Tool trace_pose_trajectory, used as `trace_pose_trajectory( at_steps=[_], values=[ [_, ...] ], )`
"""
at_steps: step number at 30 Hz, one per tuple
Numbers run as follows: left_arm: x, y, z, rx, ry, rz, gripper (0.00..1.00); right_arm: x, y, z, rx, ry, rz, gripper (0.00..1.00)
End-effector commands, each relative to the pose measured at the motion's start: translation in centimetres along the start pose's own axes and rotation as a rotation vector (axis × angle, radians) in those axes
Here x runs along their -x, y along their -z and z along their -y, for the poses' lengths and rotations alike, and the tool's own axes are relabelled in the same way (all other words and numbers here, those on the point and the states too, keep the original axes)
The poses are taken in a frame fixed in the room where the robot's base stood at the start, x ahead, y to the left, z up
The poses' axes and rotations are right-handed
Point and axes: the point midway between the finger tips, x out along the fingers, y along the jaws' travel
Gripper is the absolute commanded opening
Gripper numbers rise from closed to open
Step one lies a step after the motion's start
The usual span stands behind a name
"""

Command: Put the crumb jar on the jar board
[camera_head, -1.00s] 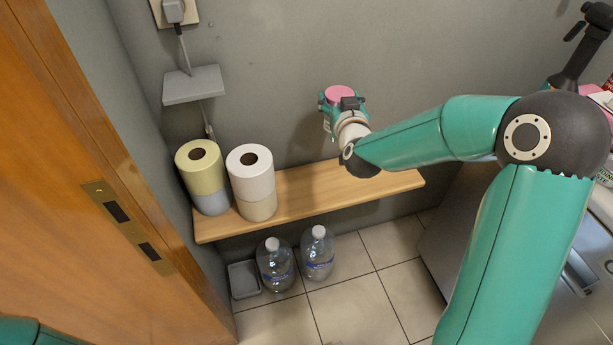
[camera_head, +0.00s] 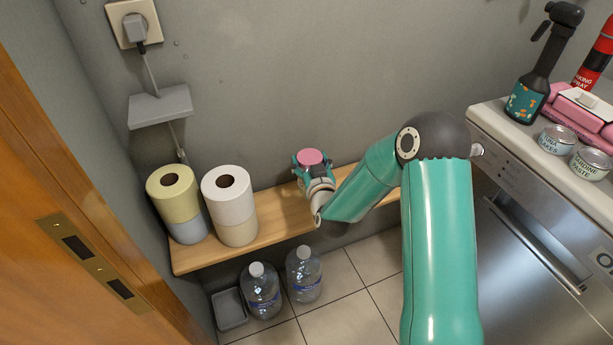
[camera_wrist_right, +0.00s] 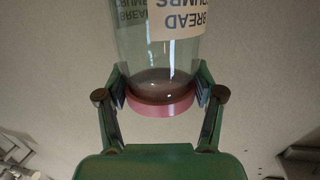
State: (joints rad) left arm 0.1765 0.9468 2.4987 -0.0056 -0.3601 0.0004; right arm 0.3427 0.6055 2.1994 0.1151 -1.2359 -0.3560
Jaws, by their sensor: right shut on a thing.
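The crumb jar (camera_wrist_right: 160,50) is clear glass with a pink lid and a label reading BREAD CRUMBS. My right gripper (camera_wrist_right: 160,95) is shut on it, with one finger on each side near the lid. In the head view the jar's pink lid (camera_head: 310,158) shows in my right gripper (camera_head: 314,176), over the middle of the jar board (camera_head: 270,232), a light wooden shelf along the wall. The gripper hides most of the jar there, and I cannot tell whether its base touches the board. My left gripper is not in view.
Two stacks of paper rolls, one yellow-topped (camera_head: 172,188) and one white-topped (camera_head: 229,196), stand on the board's left part. Two water bottles (camera_head: 262,292) and a grey tray (camera_head: 229,310) are below. A small grey wall shelf (camera_head: 160,106) hangs above. An appliance (camera_head: 530,225) stands right.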

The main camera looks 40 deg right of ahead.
Motion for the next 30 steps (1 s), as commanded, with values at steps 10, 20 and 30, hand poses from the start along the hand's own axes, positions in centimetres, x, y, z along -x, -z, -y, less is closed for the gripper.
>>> trace_pose_trajectory(
  at_steps=[10,20,30],
  values=[
    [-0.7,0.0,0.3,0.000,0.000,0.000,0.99,-0.6,-4.0,0.0,-0.001,-0.001,0.000,0.00],
    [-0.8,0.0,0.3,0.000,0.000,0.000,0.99,-0.7,-4.2,0.0,-0.001,0.000,-0.002,0.00],
    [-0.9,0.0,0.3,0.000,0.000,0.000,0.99,-0.6,-4.3,0.0,-0.001,0.000,0.001,0.92]
  ],
)
